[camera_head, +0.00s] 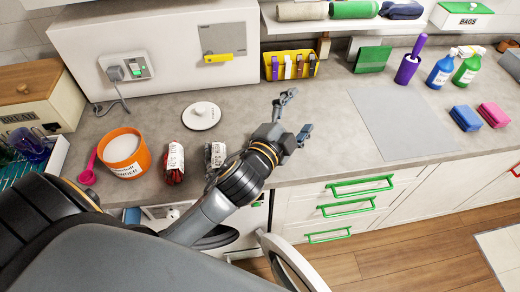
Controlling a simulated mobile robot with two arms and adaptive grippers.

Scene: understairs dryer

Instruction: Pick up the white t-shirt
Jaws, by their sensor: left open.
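I cannot make out a white t-shirt for certain in the head view. My left gripper (297,114) is open and empty above the grey countertop, left of a flat light-grey sheet (400,122). Its two fingers are spread apart and point to the right. Below the counter edge, behind my left arm, is an open round appliance door (290,262). Some pale items show in the opening under the counter, mostly hidden by my arm, and I cannot tell what they are. My right gripper is not in view.
An orange tub (134,168), a white lid (201,115) and a red packet (174,178) stand on the left counter. A yellow caddy (291,66) is at the back. Bottles (442,70) and sponges (466,118) are at right. Drawers with green handles (346,206) face the floor.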

